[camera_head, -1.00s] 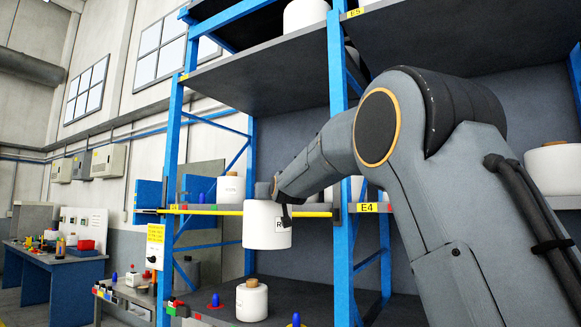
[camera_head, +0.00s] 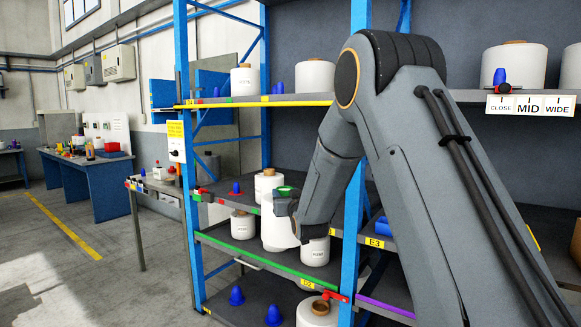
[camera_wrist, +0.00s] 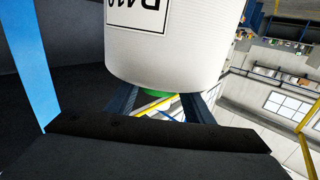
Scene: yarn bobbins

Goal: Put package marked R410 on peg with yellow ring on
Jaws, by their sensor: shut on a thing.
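My gripper (camera_head: 285,203) is shut on the white package (camera_head: 275,230) with a green core at its top. In the wrist view the package (camera_wrist: 175,50) hangs upright but appears upside down, and its label reads R410. In the head view the label is out of sight, and my gripper covers part of the package. The package is in front of the middle shelves; I cannot tell whether it touches anything. Blue pegs stand at the left end of the upper middle shelf (camera_head: 237,188) and on the lower shelf (camera_head: 237,296). No yellow ring is clearly visible on any peg.
White packages stand close by, one behind (camera_head: 267,184), one left (camera_head: 243,224) and one right (camera_head: 315,251). A blue upright (camera_head: 357,200) stands right of my gripper, partly behind my arm. A side table (camera_head: 150,187) is at left; open floor (camera_head: 90,270) lies in front.

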